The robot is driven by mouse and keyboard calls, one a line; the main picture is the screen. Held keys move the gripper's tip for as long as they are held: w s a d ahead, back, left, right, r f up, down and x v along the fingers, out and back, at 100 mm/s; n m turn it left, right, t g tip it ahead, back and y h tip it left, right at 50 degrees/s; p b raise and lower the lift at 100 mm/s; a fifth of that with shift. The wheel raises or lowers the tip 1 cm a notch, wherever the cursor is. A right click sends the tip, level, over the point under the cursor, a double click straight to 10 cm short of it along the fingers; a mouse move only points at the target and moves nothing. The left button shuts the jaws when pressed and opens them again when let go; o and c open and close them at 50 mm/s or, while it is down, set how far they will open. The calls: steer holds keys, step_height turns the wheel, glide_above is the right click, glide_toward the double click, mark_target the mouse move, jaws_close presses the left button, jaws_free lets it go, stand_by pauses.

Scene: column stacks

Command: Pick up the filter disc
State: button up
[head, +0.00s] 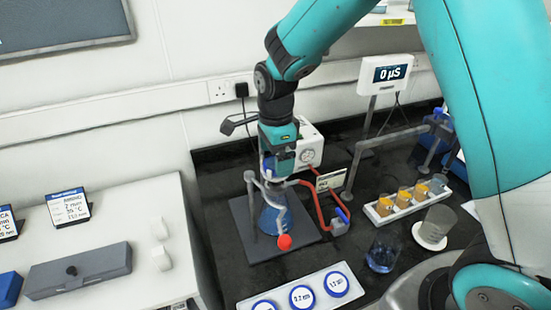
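Several round discs with blue rims and white labelled faces, which look like filter discs, lie on a white tray (318,277) at the bottom. The right disc (336,284) and the middle disc (301,297) show almost whole; the left disc (264,305) is cut by the picture edge. Their labels are too small to read surely. My gripper (270,178) points down above a conical flask with blue contents (272,215), well behind the tray and apart from the discs. Its fingers are small and blend with the glassware, so their opening is unclear.
The flask stands on a grey base plate (250,245) with red tubing (318,205) and a red ball (284,242) nearby. A glass with blue liquid (381,258) stands right of the tray. A rack of amber cups (404,200) is behind it. A white counter (130,225) is at left.

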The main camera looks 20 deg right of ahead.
steer(key=shift+f, duration=0.9)
steer(key=c, duration=1)
steer(key=shift+r, duration=0.1)
